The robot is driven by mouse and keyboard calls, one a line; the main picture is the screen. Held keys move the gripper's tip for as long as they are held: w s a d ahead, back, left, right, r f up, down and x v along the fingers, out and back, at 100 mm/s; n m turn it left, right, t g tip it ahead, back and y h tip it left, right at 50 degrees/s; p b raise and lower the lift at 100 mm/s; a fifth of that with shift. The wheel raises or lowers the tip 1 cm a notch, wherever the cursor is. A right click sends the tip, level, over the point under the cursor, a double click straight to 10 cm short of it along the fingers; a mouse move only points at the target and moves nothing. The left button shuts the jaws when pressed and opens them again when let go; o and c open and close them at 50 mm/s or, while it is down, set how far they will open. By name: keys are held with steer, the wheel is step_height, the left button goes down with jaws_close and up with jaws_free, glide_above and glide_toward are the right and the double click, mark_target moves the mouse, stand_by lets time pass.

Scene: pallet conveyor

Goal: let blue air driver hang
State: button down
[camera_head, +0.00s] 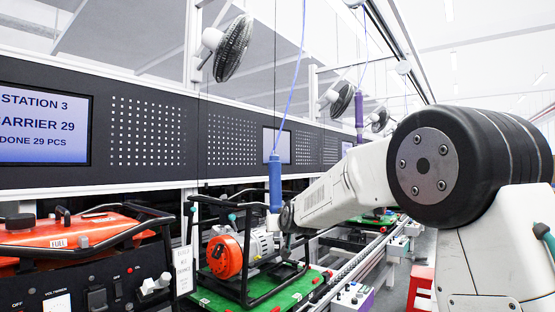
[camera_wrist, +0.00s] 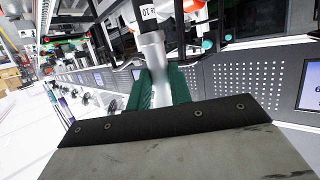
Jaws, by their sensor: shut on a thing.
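The blue air driver (camera_head: 274,180) hangs upright on a pale blue hose in the head view, above the frame of a generator. My gripper (camera_head: 286,216) is at its lower end, largely hidden behind my arm. In the wrist view my gripper (camera_wrist: 160,88) has green fingers beside a grey metal shaft (camera_wrist: 152,55), which looks like the driver's lower part. The gripper is shut on the driver. The exact contact is hard to make out.
A black-framed generator with an orange cover (camera_head: 224,256) stands on a green pallet (camera_head: 215,303) just below. A red generator (camera_head: 70,235) is at the left. A purple driver (camera_head: 359,112) hangs farther back. A dark panel wall (camera_head: 160,135) runs behind the conveyor.

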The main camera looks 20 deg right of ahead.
steer(key=shift+n+y, duration=0.4)
steer(key=shift+y, duration=0.1)
steer(key=s+r, duration=0.1)
steer(key=r, duration=0.4)
steer(key=s+a+r, duration=0.1)
steer(key=r, duration=0.4)
steer(key=s+r, duration=0.1)
steer(key=r, duration=0.4)
steer(key=shift+s+a+r, duration=0.1)
steer(key=shift+s+a, duration=0.1)
steer(key=shift+a, duration=0.1)
steer(key=s+r, duration=0.2)
steer(key=r, duration=0.5)
steer(key=s+a+r+y, duration=0.1)
steer(key=s+r, duration=0.2)
steer(key=r, duration=0.4)
steer(key=shift+s+a+n, duration=0.2)
steer(key=shift+a+n, duration=0.05)
steer(key=shift+n, duration=0.15)
steer(key=c, duration=1.2)
jaws_free()
steer(key=shift+f, duration=0.1)
steer(key=v, duration=0.8)
steer(key=shift+w, duration=0.1)
